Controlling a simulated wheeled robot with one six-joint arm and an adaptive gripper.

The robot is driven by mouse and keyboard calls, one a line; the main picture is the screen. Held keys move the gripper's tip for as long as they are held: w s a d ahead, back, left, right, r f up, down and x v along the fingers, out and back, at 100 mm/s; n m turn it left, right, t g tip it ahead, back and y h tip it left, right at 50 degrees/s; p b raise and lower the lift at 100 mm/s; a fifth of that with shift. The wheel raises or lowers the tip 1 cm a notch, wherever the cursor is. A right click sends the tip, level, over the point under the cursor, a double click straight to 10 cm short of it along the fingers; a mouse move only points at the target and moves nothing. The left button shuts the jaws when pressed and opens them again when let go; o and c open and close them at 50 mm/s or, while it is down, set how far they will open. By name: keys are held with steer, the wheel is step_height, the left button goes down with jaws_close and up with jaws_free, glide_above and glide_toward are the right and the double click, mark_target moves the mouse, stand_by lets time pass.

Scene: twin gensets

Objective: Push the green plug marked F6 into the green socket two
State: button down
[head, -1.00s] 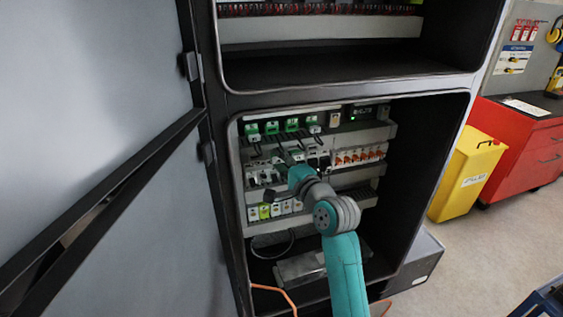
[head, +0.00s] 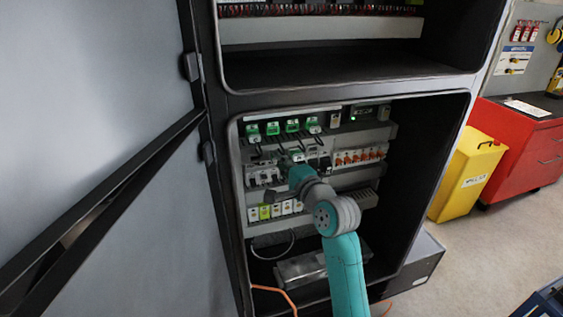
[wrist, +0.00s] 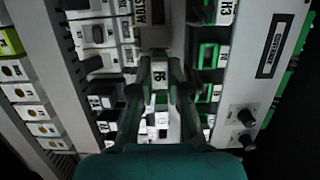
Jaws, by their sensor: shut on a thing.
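My gripper (wrist: 160,82) is shut on a plug (wrist: 160,74) with a white label, seen between the fingertips in the wrist view; the label's marking is too small to read surely. In the head view my gripper (head: 290,158) is inside the lower cabinet bay, just below the row of green units (head: 292,126), and the held plug cannot be made out. In the wrist view green-edged sockets or plugs (wrist: 208,56) lie to the right of the fingers, apart from the held plug. Which one is socket two cannot be told.
White breakers (head: 264,176) and orange-marked breakers (head: 360,156) sit on the rail around my gripper. Dark cables hang below the green units. A lower row of white and yellow-green terminals (head: 275,210) runs beneath. The open cabinet door (head: 120,100) stands at left.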

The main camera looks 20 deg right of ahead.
steer(key=shift+a+v, duration=0.25)
steer(key=shift+v, duration=0.85)
steer(key=shift+a+v, duration=0.2)
steer(key=shift+v, duration=0.6)
steer(key=shift+a+v, duration=0.15)
steer(key=shift+v, duration=0.65)
steer(key=shift+a+v, duration=0.2)
steer(key=shift+v, duration=0.6)
steer(key=shift+s, duration=0.15)
step_height(320, 180, up, 6)
steer(key=shift+r, duration=0.1)
steer(key=shift+d+x, duration=0.25)
steer(key=shift+x, duration=0.8)
steer(key=shift+d+x, duration=0.2)
steer(key=shift+x, duration=0.85)
steer(key=shift+d+x, duration=0.25)
steer(key=shift+x, duration=0.8)
steer(key=shift+d+x, duration=0.15)
steer(key=shift+x, duration=0.55)
steer(key=shift+d+x, duration=0.15)
steer(key=shift+x, duration=0.5)
